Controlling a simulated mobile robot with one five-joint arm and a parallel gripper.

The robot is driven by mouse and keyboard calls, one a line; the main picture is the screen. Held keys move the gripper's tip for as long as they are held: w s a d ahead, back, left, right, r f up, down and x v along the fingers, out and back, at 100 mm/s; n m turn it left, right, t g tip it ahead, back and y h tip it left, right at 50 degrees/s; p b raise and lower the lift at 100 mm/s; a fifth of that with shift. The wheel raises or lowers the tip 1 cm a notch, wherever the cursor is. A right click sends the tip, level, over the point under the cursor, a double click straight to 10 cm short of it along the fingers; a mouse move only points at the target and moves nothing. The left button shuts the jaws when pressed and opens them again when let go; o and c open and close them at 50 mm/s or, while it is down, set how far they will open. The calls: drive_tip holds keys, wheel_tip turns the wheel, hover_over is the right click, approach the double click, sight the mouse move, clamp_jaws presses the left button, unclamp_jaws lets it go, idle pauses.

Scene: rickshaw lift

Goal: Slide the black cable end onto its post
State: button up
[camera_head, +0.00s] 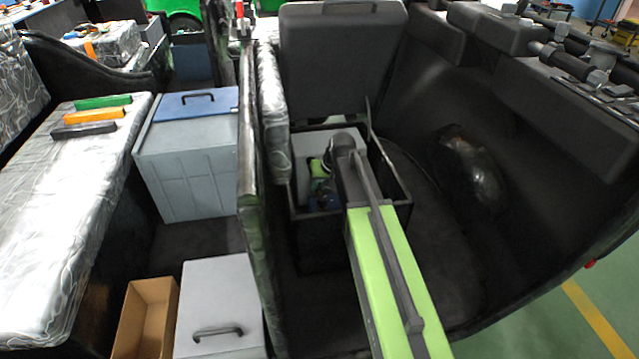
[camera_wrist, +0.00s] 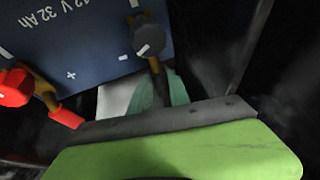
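The black cable end (camera_wrist: 148,36) is in the upper middle of the wrist view, over the edge of the blue battery (camera_wrist: 95,30). Its dark cable runs down from it between the teal fingers of my gripper (camera_wrist: 161,90), which close in on both sides. A small pale spot above the cable end may be its post; I cannot tell whether the cable end is around it or beside it. A red cable end (camera_wrist: 18,86) is at the left, near the plus mark. In the head view my gripper (camera_head: 320,182) is inside the open dark box, mostly hidden by my arm.
The dark box (camera_head: 400,207) has walls close around the battery, and its lid stands open. A dark partition (camera_head: 248,170) is at the left, with a grey-blue box (camera_head: 190,170) beyond.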

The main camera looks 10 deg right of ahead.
drive_tip(key=o, duration=0.4)
drive_tip(key=shift+s, duration=0.1)
drive_tip(key=shift+r, duration=0.1)
drive_tip(key=p+v, duration=1.5)
drive_tip(key=v, duration=0.2)
drive_tip(key=shift+r+p, duration=0.15)
drive_tip(key=shift+p, duration=0.25)
drive_tip(key=shift+a, duration=0.1)
